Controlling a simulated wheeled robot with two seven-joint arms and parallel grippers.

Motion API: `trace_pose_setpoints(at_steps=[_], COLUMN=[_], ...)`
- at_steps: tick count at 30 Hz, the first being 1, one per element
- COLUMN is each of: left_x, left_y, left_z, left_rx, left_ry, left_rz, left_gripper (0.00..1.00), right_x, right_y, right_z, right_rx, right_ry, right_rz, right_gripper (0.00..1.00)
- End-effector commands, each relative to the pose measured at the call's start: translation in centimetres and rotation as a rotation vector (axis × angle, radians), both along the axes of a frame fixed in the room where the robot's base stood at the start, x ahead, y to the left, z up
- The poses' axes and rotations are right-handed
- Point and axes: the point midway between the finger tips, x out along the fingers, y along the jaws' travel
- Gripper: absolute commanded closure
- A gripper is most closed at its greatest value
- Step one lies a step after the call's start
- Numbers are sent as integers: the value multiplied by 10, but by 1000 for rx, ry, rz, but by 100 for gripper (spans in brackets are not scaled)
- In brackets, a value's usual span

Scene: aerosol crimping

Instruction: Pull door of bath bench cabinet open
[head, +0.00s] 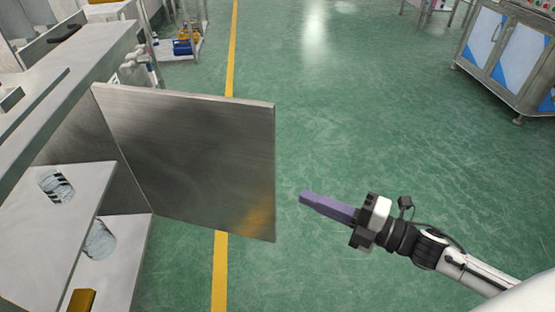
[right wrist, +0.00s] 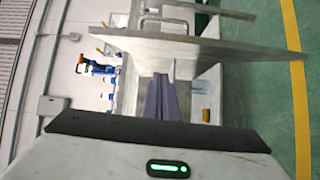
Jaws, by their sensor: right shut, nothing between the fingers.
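The bath bench cabinet (head: 63,240) stands at the left in the head view. Its grey metal door (head: 190,160) stands wide open, sticking out over the floor from its hinge side at the left. The door also crosses the upper part of the right wrist view (right wrist: 215,50). My right gripper (head: 308,198), with purple fingers, is shut and empty. It is to the right of the door's free edge, apart from it, and points left toward the cabinet. Its fingers also show in the right wrist view (right wrist: 160,95). My left gripper is not in view.
Inside the cabinet are shelves with wrapped items (head: 57,187) and a yellow object (head: 82,300). A rack with blue and yellow items (head: 185,42) stands at the back. A steel cabinet with blue panels (head: 505,50) is at the far right. The green floor between is clear.

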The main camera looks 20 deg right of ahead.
Motion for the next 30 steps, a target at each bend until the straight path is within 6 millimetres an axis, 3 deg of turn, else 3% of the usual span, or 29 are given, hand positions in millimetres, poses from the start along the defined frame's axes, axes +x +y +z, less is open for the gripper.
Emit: trace_pose_setpoints(at_steps=[7, 21, 24, 30], left_x=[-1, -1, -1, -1], left_y=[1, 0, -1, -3], left_z=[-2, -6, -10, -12], left_rx=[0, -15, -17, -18], left_ry=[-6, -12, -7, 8], left_rz=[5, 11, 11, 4], left_gripper=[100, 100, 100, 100], right_x=[10, 77, 90, 103], right_y=[11, 67, 53, 43], right_z=[5, 6, 4, 4], right_rx=[-36, -33, -37, -34], right_ry=[-44, -42, -39, -38], right_rz=[43, 41, 38, 40], right_gripper=[100, 100, 100, 100])
